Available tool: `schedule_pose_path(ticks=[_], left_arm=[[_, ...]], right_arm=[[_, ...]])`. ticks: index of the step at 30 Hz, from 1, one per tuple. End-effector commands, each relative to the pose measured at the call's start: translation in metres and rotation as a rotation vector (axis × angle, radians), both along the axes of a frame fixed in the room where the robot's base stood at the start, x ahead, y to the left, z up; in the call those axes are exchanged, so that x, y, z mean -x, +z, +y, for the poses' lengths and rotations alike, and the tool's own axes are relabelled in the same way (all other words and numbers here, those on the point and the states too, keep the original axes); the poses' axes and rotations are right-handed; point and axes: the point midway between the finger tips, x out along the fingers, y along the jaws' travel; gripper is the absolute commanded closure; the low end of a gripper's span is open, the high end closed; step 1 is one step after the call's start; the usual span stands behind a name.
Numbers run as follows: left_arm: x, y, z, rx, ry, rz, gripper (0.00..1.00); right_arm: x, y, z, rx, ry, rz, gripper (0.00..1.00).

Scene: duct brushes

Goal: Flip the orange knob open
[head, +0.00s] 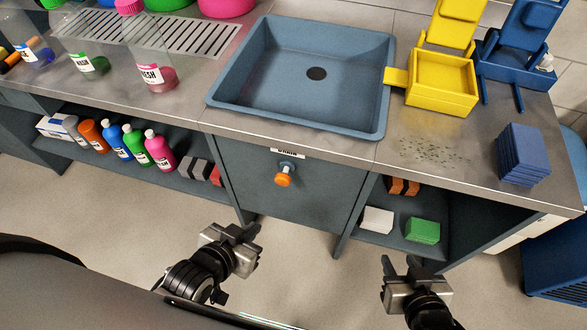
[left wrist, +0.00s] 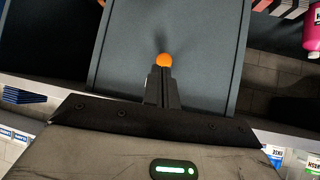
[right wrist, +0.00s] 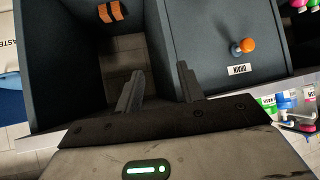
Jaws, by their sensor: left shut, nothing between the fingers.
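The orange knob (head: 283,180) sits on a short grey stem on the grey cabinet panel under the sink, below a label reading DRAIN. My left gripper (head: 247,231) is below and left of the knob in the head view, apart from it. In the left wrist view the left fingers (left wrist: 161,75) are shut and empty, and the knob (left wrist: 163,60) shows just past their tips. My right gripper (head: 402,261) is open and empty, lower right of the knob. The right wrist view shows its fingers (right wrist: 158,85) apart, with the knob (right wrist: 248,45) and DRAIN label (right wrist: 239,69) to the right.
The blue sink (head: 250,95) is in the steel counter above the panel. Coloured bottles (head: 140,148) stand on the left shelf. A green block (head: 422,231) and a white block (head: 377,220) lie on the right shelf. The floor before the cabinet is clear.

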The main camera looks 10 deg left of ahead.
Motion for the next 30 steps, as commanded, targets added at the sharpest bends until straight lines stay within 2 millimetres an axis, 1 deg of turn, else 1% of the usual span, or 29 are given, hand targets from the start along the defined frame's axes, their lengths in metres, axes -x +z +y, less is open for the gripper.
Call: schedule_pose_path(ticks=[1,2,3,4,5,6,8,9,10,12,15,18,21,30], left_arm=[[0.001,-0.002,0.000,0.001,0.000,0.004,1.00],[-0.002,-0.002,0.000,0.003,-0.005,0.001,1.00],[-0.009,-0.001,-0.001,0.007,-0.022,-0.010,1.00],[-0.017,0.000,-0.002,0.011,-0.039,-0.021,1.00],[-0.026,0.001,-0.004,0.017,-0.062,-0.033,1.00],[-0.040,0.002,-0.006,0.024,-0.100,-0.046,1.00],[-0.061,0.006,-0.009,0.032,-0.168,-0.062,1.00],[-0.074,0.009,-0.009,0.033,-0.215,-0.065,1.00],[-0.083,0.011,-0.009,0.030,-0.248,-0.066,1.00],[-0.100,0.015,-0.005,0.017,-0.315,-0.053,1.00],[-0.115,0.020,0.006,-0.011,-0.379,-0.022,1.00],[-0.122,0.024,0.016,-0.033,-0.411,0.007,1.00],[-0.125,0.027,0.021,-0.040,-0.422,0.024,1.00],[-0.125,0.028,0.021,-0.040,-0.422,0.026,1.00]], right_arm=[[0.000,-0.001,0.000,-0.001,0.001,-0.001,0.47],[0.000,-0.002,0.001,-0.001,0.001,-0.001,0.39],[-0.001,-0.005,0.001,-0.001,0.001,-0.001,0.27],[-0.001,-0.008,0.001,-0.001,0.002,-0.001,0.19],[-0.001,-0.012,0.001,-0.002,0.001,-0.001,0.13],[-0.001,-0.017,0.001,-0.003,0.001,0.001,0.13],[-0.002,-0.025,0.003,-0.006,0.003,0.001,0.13],[-0.002,-0.028,0.003,-0.008,0.004,-0.001,0.13],[-0.004,-0.029,0.005,-0.012,0.006,-0.007,0.13],[-0.006,-0.030,0.008,-0.022,0.010,-0.017,0.13],[-0.008,-0.031,0.012,-0.032,0.016,-0.028,0.13],[-0.009,-0.031,0.013,-0.031,0.021,-0.030,0.13],[-0.008,-0.030,0.012,-0.028,0.026,-0.029,0.13],[-0.004,-0.030,0.011,-0.024,0.030,-0.024,0.13]])
